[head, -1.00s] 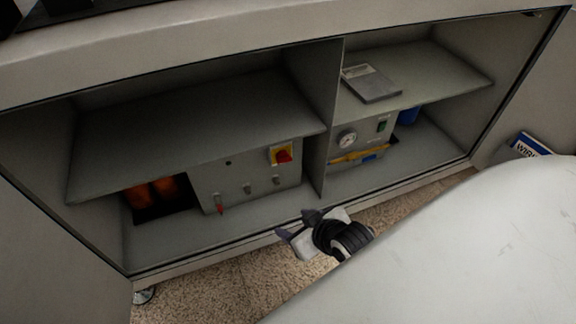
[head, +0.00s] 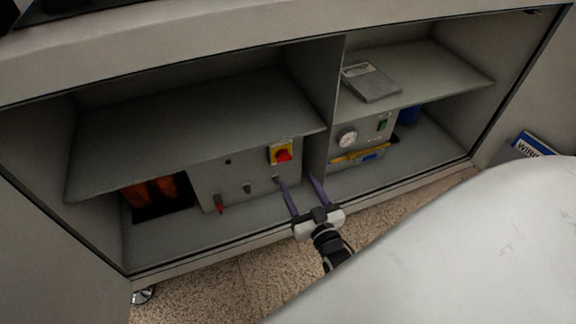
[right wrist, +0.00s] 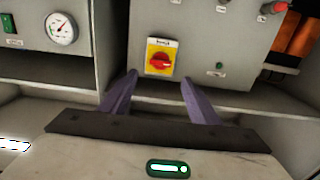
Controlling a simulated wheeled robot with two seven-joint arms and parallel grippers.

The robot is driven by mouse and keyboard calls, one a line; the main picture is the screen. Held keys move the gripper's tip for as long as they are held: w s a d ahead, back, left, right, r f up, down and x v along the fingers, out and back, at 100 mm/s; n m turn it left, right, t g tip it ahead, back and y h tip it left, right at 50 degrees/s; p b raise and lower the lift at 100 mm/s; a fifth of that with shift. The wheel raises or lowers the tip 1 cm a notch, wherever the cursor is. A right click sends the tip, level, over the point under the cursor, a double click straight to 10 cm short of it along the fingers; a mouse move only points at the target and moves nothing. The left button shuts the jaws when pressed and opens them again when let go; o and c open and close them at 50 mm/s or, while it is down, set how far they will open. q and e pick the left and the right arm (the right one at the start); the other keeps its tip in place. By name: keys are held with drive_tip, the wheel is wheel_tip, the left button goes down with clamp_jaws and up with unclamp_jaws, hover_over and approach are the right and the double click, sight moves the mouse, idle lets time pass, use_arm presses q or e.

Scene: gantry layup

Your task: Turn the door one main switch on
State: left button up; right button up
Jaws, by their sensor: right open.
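The main switch (head: 283,156) is a red rotary knob on a yellow plate, at the upper right of a grey control box (head: 232,180) in the left compartment of the open cabinet. In the right wrist view the switch (right wrist: 160,60) is upside down, ahead of the fingers, its red handle lying about level across the plate. My right gripper (head: 302,182) is open and empty, its two purple fingers pointing into the cabinet below the switch. The fingers (right wrist: 158,88) look apart from the switch. My left gripper is out of view.
A vertical divider (head: 322,120) stands close to my right gripper's fingers. A gauge box (head: 348,139) sits right of it. A shelf (head: 190,125) overhangs the control box. Small toggles and a red lever (head: 219,203) are on the box.

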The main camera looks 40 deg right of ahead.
sight(286, 160)
drive_tip(key=b+x, duration=0.3)
drive_tip(key=x, duration=0.4)
drive_tip(key=shift+w+f, duration=0.15)
drive_tip(key=shift+f, duration=0.05)
drive_tip(key=shift+w+d+r, duration=0.15)
drive_tip(key=shift+w, duration=0.35)
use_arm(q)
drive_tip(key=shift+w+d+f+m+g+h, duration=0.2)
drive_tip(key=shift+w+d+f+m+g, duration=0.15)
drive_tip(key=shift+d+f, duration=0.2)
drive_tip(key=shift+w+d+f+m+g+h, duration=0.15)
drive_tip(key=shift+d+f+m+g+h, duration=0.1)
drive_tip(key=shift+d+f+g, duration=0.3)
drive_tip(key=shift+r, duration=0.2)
use_arm(e)
drive_tip(key=c, duration=1.1)
